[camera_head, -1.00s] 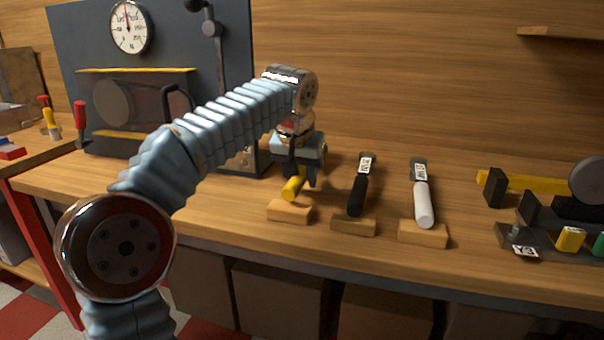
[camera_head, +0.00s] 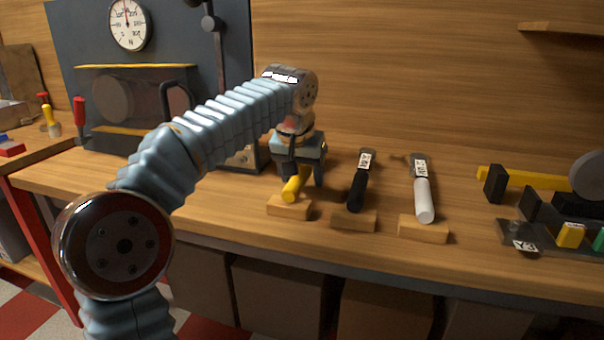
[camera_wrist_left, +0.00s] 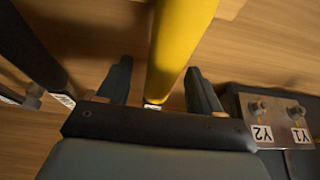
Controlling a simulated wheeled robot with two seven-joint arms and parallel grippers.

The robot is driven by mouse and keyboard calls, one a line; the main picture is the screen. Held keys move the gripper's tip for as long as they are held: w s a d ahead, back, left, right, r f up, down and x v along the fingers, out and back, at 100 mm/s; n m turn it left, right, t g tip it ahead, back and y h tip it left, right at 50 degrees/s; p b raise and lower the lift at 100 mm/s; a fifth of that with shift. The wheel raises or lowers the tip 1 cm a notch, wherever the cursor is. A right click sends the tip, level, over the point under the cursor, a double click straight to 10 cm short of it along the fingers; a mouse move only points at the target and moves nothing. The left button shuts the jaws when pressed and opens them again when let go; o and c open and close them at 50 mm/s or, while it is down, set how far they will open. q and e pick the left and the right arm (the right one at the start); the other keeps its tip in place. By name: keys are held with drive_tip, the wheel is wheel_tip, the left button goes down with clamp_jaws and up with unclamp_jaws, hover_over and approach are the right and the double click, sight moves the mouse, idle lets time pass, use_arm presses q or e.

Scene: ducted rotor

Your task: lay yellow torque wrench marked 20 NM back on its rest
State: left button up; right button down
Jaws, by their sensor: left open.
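The yellow torque wrench (camera_head: 295,186) lies with its handle on a small wooden rest block (camera_head: 289,208) near the front of the bench. Its handle also runs between my fingers in the left wrist view (camera_wrist_left: 180,42). My left gripper (camera_head: 303,178) is above the wrench, fingers pointing down. In the left wrist view the left gripper (camera_wrist_left: 163,88) is open, with one finger on each side of the handle and gaps between. The wrench's head and its marking are hidden by the gripper. My right gripper is not in view.
To the right, a black-handled wrench (camera_head: 357,190) and a white-handled wrench (camera_head: 423,200) lie on their own wooden blocks. A fixture with Y1 and Y2 labels (camera_wrist_left: 275,118) sits close beside the gripper. A grey panel with a dial gauge (camera_head: 130,25) stands behind.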

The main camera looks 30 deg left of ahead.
use_arm(q)
drive_tip(key=p+v, duration=0.3)
drive_tip(key=v, duration=1)
drive_tip(key=shift+r, duration=0.35)
